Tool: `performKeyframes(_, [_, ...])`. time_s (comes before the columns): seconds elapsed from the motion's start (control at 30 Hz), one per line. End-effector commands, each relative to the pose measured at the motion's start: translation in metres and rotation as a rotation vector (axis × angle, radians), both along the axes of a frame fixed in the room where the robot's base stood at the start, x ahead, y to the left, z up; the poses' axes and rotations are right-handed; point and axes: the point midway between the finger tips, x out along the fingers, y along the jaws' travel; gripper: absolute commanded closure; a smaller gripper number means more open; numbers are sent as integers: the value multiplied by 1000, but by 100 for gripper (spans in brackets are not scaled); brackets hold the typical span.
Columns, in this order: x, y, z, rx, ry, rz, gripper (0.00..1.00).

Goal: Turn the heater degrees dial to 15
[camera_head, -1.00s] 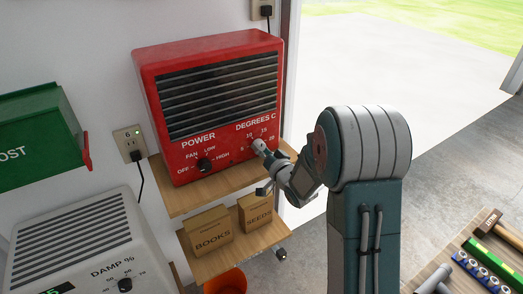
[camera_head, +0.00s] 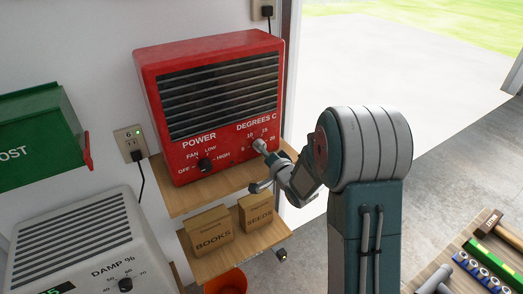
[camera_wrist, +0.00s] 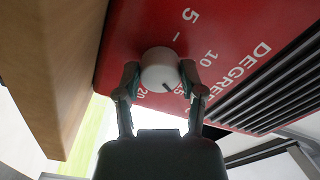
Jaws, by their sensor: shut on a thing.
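The red heater (camera_head: 215,110) stands on a wooden shelf against the wall. Its degrees dial (camera_wrist: 160,68) is a pale round knob with a short dark mark on its face. The mark points to the lower right in the wrist view, near the printed 15; its exact setting is hard to tell. The numbers 5, 10, 15 and 20 show around the knob. My gripper (camera_wrist: 160,82) is shut on the dial, one finger on each side. In the head view my gripper (camera_head: 263,165) reaches the dial from the lower right, and the arm hides part of the surroundings.
The power dial (camera_head: 205,165) sits left on the same heater front. Below are boxes marked BOOKS (camera_head: 211,231) and SEEDS (camera_head: 257,212) on a lower shelf. A white damp unit (camera_head: 75,245) stands lower left. The wooden shelf (camera_head: 195,192) edge lies close to my gripper.

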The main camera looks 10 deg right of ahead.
Motion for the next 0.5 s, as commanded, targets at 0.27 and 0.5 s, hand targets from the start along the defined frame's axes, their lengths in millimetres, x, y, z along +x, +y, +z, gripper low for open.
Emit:
performKeyframes(0.27, [1,-2,0,-1,-1,-4,26])
performKeyframes(0.5, [0,-1,0,-1,0,-2,14])
